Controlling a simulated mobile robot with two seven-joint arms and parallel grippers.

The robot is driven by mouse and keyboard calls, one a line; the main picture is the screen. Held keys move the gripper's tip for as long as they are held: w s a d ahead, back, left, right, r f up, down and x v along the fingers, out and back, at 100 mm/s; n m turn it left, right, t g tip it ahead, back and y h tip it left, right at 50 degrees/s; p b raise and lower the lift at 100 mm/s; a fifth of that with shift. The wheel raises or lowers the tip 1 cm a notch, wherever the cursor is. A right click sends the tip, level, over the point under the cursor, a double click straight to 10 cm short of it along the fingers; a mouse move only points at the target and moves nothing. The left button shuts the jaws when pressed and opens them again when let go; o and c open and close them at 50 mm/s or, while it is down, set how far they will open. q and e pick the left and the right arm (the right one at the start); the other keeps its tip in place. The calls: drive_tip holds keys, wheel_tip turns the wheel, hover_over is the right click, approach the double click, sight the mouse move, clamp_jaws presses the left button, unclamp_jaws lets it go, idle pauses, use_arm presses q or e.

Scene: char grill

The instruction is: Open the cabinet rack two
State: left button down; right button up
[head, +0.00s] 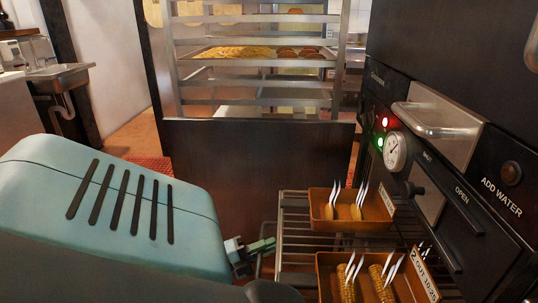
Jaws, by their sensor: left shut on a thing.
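A wire rack (296,232) sticks out from the front of the black cabinet (462,215) at the right. Two orange-brown trays lie on it: a farther tray (322,222) and a nearer tray (326,290), both with food and white tongs or forks. My left gripper (262,247) is at the left end of the wire rack, shut on its edge bar. The exact contact is small and partly hidden by the fingers. The nearer end of the rack is hidden by the tray and the frame's edge. My right gripper is not in view.
The cabinet front has a metal handle (437,120), a gauge (395,151) and lit red and green lamps. A tall tray rack (256,78) with food stands behind, above a dark panel (255,150). A sink (58,72) is at the far left.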

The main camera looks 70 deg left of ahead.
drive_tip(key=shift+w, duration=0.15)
use_arm(q)
drive_tip(key=c, duration=1.4)
unclamp_jaws()
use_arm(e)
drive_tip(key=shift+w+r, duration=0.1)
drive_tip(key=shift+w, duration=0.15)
use_arm(q)
drive_tip(key=shift+s, duration=0.1)
drive_tip(key=s+f, duration=0.1)
drive_tip(key=s, duration=0.6)
drive_tip(key=shift+s+f, duration=0.2)
drive_tip(key=shift+s, duration=0.1)
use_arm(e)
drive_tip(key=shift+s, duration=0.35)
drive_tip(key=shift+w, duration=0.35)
use_arm(q)
drive_tip(key=shift+d+f, duration=0.1)
